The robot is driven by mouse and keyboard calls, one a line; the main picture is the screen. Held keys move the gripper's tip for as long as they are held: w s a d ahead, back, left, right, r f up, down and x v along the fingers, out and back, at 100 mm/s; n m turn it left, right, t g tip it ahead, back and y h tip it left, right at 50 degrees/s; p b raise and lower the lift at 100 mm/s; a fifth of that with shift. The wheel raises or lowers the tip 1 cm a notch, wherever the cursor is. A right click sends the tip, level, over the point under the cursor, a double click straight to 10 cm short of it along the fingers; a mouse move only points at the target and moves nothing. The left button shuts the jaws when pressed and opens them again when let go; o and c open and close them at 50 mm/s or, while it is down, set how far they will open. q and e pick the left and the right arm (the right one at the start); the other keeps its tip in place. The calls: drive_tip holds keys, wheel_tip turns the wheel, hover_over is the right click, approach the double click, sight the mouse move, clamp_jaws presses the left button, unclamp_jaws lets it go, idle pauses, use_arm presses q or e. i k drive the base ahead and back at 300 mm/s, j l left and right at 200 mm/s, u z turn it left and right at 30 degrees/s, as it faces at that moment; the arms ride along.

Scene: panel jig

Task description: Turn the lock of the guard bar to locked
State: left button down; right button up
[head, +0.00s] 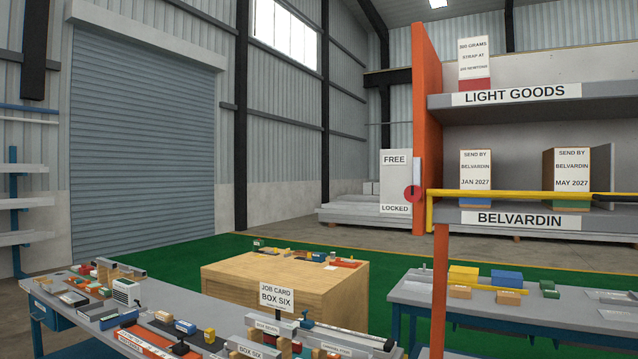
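The yellow guard bar (520,194) runs level across the front of the orange rack, above the BELVARDIN shelf edge. Its right end has a dark grip (612,197). At its left end is the lock, with a round red hub (411,194) and a pale upright piece (417,172) above it, which looks like its handle pointing up. Beside it, a grey plate (395,183) reads FREE at the top and LOCKED at the bottom. The upright piece is on the FREE side of the hub. Neither of my grippers is in view.
Cartons stand behind the bar, including a JAN 2027 one (475,178) and a MAY 2027 one (570,178). An orange post (440,290) stands below the bar's left end. Cluttered benches and a wooden crate (280,290) fill the foreground. Green floor (190,258) lies behind.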

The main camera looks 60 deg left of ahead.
sight(413, 193)
drive_tip(key=u, duration=1.25)
